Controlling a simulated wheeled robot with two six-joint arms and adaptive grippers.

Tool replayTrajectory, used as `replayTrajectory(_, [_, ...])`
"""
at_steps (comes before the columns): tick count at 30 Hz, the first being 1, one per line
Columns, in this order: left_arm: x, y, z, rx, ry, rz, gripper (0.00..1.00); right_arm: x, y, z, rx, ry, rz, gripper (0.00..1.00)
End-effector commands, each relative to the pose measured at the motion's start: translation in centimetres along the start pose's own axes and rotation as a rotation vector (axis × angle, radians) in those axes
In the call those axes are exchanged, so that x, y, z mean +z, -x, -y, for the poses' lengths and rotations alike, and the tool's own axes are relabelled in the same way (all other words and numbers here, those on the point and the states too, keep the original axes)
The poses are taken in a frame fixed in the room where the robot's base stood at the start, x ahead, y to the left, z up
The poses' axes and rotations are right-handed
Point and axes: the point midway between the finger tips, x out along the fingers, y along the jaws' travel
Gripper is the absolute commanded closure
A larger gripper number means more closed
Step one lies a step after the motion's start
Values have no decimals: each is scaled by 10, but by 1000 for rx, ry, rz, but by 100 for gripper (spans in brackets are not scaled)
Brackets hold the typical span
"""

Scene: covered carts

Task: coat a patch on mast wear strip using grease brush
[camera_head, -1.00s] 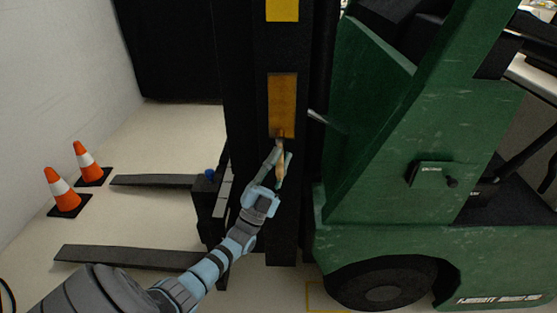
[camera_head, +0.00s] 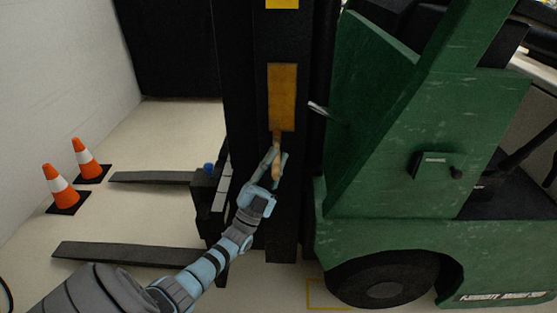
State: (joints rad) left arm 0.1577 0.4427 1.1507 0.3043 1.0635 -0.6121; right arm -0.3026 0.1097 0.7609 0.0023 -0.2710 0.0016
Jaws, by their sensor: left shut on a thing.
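The mast wear strip (camera_head: 282,97) is an orange-brown upright rectangle on the black mast (camera_head: 267,38) of a green forklift. My left gripper (camera_head: 277,160) is in front of the mast, just below the strip, and is shut on the grease brush (camera_head: 277,143). The brush has a light wooden handle and points upward. Its dark tip is at the strip's lower edge; I cannot tell whether it touches. The fingers hide part of the handle. My right gripper is not in view.
The green forklift body (camera_head: 390,130) fills the right side. Two dark forks (camera_head: 130,255) reach left above the pale floor. Two orange cones (camera_head: 60,188) stand at the left near the white wall. A yellow block (camera_head: 282,4) sits higher on the mast.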

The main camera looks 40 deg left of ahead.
Motion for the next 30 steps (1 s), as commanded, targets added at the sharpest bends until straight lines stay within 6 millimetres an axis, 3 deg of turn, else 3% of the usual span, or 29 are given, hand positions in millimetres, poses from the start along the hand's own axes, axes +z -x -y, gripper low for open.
replayTrajectory(11, [-1, -2, 1, 0, 1, -1, 100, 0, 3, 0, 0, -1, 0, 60])
replayTrajectory(22, [-13, -23, 15, -1, 1, -3, 100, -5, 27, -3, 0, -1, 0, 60])
replayTrajectory(30, [-13, -23, 15, -2, 0, -3, 100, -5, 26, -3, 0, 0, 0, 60])
